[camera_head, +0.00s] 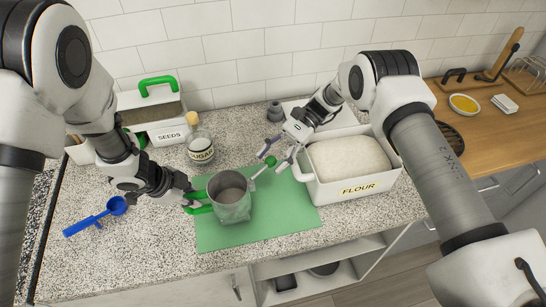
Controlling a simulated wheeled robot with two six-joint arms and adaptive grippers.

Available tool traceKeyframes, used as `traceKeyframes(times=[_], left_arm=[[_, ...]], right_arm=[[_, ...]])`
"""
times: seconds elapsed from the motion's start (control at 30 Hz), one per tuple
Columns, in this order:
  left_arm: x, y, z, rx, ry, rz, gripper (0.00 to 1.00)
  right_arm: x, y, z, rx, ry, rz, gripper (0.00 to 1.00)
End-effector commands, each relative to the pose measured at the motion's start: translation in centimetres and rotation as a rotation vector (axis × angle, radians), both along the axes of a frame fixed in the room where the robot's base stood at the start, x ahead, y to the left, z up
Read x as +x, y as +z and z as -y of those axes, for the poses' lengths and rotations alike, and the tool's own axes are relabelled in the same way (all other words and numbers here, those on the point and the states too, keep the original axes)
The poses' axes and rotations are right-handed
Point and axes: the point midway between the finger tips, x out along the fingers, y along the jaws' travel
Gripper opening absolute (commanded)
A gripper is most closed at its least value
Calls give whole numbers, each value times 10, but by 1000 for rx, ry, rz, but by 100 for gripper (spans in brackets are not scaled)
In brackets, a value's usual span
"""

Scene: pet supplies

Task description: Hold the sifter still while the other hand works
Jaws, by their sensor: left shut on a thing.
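The grey metal sifter (231,203) stands upright on the green mat (285,222). Its green handle (200,209) points left. A thin rod with a green end (270,161) sticks up and right from the sifter's rim; I cannot tell whether it is a crank or a separate tool. My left gripper (190,198) is shut on the green handle at the sifter's left side. My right gripper (275,158) is above and right of the sifter, with its fingers apart near the green end. I cannot tell whether they touch it.
A white flour bin (358,189) stands right of the mat. A sugar jar (201,147), a white seeds box (167,134) and a dark grey small object (275,111) stand behind. A blue scoop (97,215) lies at left. The front counter between scoop and mat is bare.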

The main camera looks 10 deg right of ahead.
Motion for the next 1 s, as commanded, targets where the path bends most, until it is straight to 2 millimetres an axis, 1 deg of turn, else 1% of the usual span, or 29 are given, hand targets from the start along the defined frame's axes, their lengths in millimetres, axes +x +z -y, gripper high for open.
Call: traceKeyframes(times=[0.03,0.07,0.1,0.13,0.17,1.0], left_arm=[[0,0,0,-1,0,1,0],[0,0,0,-1,0,1,0],[0,0,0,-1,0,1,0],[0,0,0,-1,0,1,0],[0,0,0,-1,0,1,0],[0,1,0,-1,0,1,0]], right_arm=[[0,0,0,0,0,0,37],[0,0,0,0,0,0,27],[0,0,0,0,0,0,12],[0,0,0,0,0,0,2],[0,0,0,0,0,0,0],[-1,0,1,2,-20,0,0]])
